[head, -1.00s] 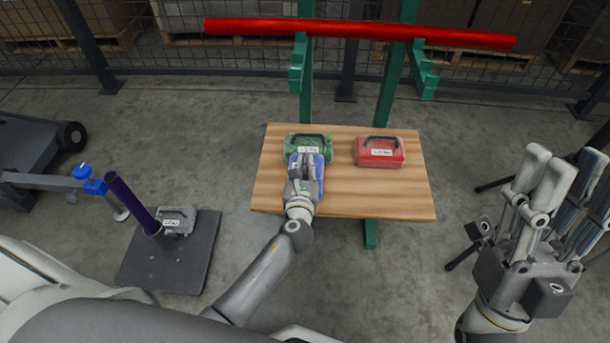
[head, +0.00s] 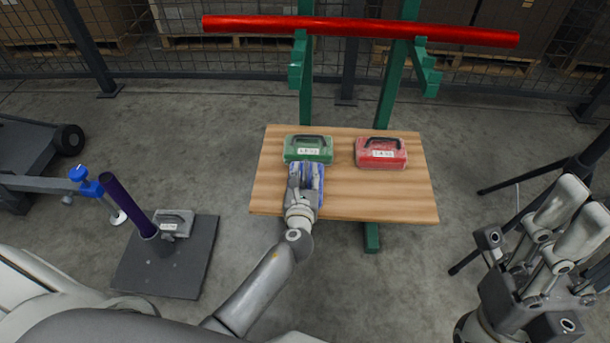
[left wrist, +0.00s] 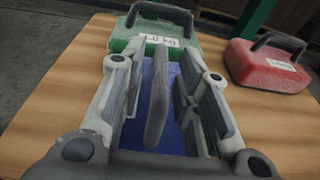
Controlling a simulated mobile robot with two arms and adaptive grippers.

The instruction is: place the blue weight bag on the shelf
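The shelf is a wooden board (head: 390,203) on a green stand. The blue weight bag (head: 320,182) is over its front left part, largely covered by my left gripper (head: 305,172); it appears to rest on the board. In the left wrist view, the blue bag (left wrist: 172,135) lies below the fingers, its dark handle upright between them with a gap on each side. The left gripper (left wrist: 158,85) is open around that handle. My right gripper (head: 565,235) is open and empty at the right, away from the shelf.
A green bag (head: 308,150) sits just behind the blue one, and a red bag (head: 381,154) sits to its right. The board's front right is clear. A grey bag (head: 174,222) lies on a dark base plate (head: 150,270) beside a purple post. A red bar (head: 360,27) crosses the stand.

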